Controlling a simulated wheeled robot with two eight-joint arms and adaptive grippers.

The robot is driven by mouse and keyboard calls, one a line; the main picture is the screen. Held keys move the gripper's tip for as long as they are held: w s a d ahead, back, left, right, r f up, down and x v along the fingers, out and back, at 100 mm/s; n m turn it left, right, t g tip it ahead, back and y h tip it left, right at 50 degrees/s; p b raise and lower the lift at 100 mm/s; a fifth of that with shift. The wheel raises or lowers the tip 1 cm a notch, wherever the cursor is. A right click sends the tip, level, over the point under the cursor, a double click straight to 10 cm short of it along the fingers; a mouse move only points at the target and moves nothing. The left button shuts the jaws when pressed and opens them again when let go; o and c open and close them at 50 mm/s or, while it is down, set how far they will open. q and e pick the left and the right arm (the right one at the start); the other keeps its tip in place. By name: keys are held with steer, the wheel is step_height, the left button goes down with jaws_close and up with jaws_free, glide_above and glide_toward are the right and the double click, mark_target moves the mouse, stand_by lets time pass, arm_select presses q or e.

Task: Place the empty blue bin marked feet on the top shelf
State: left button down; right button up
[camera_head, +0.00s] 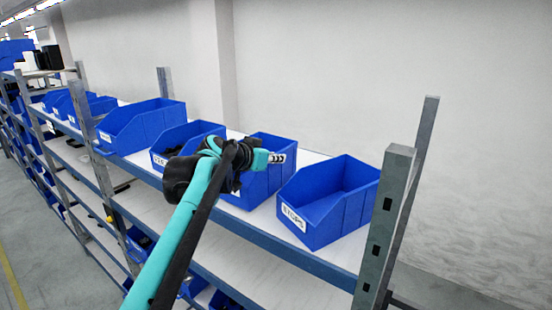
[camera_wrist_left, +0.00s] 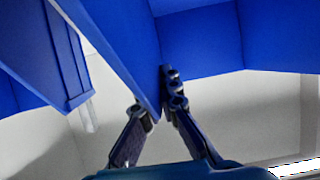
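A blue bin (camera_head: 280,148) sits on the top shelf (camera_head: 345,262), partly hidden behind my left gripper. Its label is mostly covered and I cannot read it. My left gripper (camera_head: 276,158) is at the bin's upper edge. In the left wrist view the two fingers (camera_wrist_left: 158,108) stand on either side of a thin blue bin wall (camera_wrist_left: 125,45) and appear closed on it. I see no contents in this bin, but much of its inside is hidden. My right gripper is not in view.
A blue bin with a white label (camera_head: 330,200) stands close to the right, near the grey rack post (camera_head: 385,225). Another blue bin (camera_head: 190,135) stands to the left, with a large one (camera_head: 145,122) beyond it. A lower shelf (camera_head: 215,240) has bare room.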

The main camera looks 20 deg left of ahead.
arm_select(q)
steer(key=shift+s+a+f, duration=0.1)
steer(key=shift+s+f, duration=0.1)
steer(key=shift+s, duration=0.2)
steer(key=shift+w+f, duration=0.2)
steer(key=shift+w, duration=0.05)
steer(key=c, duration=1.8)
jaws_free()
steer(key=shift+c, duration=0.2)
steer(key=shift+o, duration=0.6)
steer(key=shift+s+r, duration=0.1)
steer(key=shift+s, duration=0.1)
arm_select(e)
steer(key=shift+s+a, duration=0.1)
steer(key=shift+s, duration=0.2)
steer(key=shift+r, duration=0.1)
arm_select(q)
steer(key=b+v, duration=0.2)
steer(key=v, duration=0.9)
steer(key=shift+s+r, duration=0.2)
steer(key=shift+s, duration=0.15)
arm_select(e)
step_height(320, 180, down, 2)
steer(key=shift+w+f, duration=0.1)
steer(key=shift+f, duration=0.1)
